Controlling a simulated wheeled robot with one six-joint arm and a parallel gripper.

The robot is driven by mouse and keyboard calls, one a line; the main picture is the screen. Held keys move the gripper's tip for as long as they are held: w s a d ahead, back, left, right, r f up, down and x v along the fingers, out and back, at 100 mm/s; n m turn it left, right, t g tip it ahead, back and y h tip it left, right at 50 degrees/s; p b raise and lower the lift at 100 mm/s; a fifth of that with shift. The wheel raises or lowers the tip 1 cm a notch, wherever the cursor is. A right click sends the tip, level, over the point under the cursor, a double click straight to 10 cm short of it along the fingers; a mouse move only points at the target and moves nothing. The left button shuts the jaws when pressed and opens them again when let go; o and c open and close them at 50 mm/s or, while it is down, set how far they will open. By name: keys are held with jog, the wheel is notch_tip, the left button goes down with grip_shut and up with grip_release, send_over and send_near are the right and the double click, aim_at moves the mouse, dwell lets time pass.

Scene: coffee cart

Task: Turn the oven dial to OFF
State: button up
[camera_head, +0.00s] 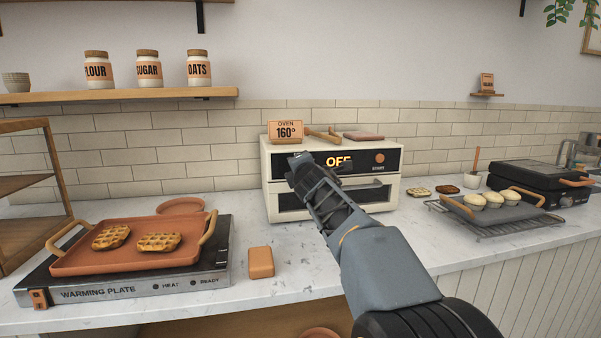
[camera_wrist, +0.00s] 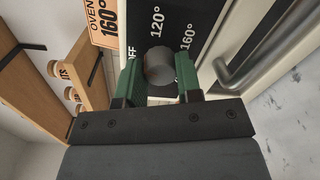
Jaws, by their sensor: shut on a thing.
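The cream oven (camera_head: 330,216) stands on the counter against the tiled wall. Its black panel shows a lit OFF on the display (camera_head: 339,161). My gripper (camera_head: 299,166) reaches the left end of this panel and hides the dial in the head view. In the wrist view the round grey dial (camera_wrist: 159,66) sits between the two green fingers of my gripper (camera_wrist: 158,76), which is shut on it. The labels OFF, 120° and 160° show around the dial, with OFF partly cut off by a finger. I cannot make out a pointer mark on the dial.
An "OVEN 160°" card (camera_head: 286,132) stands on the oven top. The oven door handle (camera_head: 350,186) lies below the panel. A warming plate (camera_head: 130,288) with a tray of waffles (camera_head: 75,262) is at left. A cooling rack (camera_head: 490,232) with buns is at right.

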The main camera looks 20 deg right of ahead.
jog(key=shift+n, duration=1.1)
jog(key=shift+r, duration=0.1)
jog(key=o, duration=0.9)
jog(key=shift+o, duration=0.2)
jog(key=p+v, duration=0.1)
jog(key=v, duration=1.2)
jog(key=shift+s, duration=0.35)
jog(key=shift+a, duration=0.15)
